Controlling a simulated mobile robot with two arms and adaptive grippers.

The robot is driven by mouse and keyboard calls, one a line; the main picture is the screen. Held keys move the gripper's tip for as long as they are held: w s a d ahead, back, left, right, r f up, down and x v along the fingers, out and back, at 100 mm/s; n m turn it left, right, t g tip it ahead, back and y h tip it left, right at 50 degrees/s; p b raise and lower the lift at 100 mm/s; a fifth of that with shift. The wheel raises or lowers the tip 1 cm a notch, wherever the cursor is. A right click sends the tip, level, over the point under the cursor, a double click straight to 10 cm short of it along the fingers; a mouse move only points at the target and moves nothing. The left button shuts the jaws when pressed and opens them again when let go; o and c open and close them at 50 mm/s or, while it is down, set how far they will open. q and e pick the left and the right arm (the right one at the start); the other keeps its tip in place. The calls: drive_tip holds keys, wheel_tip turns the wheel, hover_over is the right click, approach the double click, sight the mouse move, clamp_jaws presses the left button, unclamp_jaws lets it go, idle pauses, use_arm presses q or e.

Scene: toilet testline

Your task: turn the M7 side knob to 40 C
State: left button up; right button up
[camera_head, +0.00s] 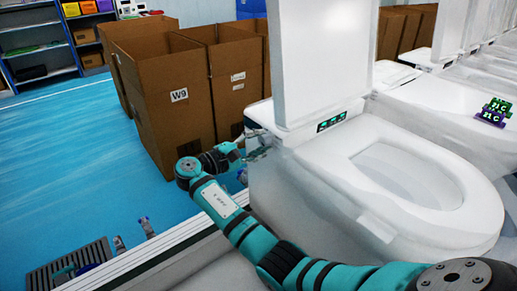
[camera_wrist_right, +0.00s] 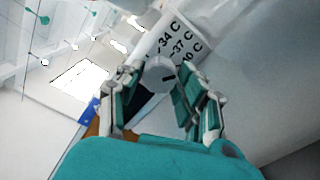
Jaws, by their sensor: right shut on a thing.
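The toilet (camera_head: 300,185) has its lid up, and my right arm reaches its left side. My right gripper (camera_head: 258,145) is at that side, below the lid hinge. In the right wrist view my right gripper (camera_wrist_right: 157,85) is shut on a small round grey side knob (camera_wrist_right: 158,69), with a finger on each side. The knob bears a short dark mark. Beside it is a white scale (camera_wrist_right: 180,45) reading 34 C, 37 C and 40 C. The mark points roughly toward the scale, but I cannot tell the exact setting. My left gripper is not in view.
Open cardboard boxes (camera_head: 165,105), one labelled W9, stand behind and left of the toilet. A green-lit panel (camera_head: 332,121) is at the seat's rear. More toilets (camera_head: 440,105) stand to the right. The blue floor at left (camera_head: 75,150) is mostly clear.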

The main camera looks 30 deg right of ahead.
drive_tip(key=shift+m+b, duration=0.5)
drive_tip(key=shift+m, duration=0.2)
drive_tip(key=o, duration=1.1)
drive_tip(key=shift+o, duration=0.2)
drive_tip(key=shift+a, duration=0.1)
drive_tip(key=a, duration=1.1)
drive_tip(key=shift+s+a, duration=0.4)
drive_tip(key=shift+s, duration=0.05)
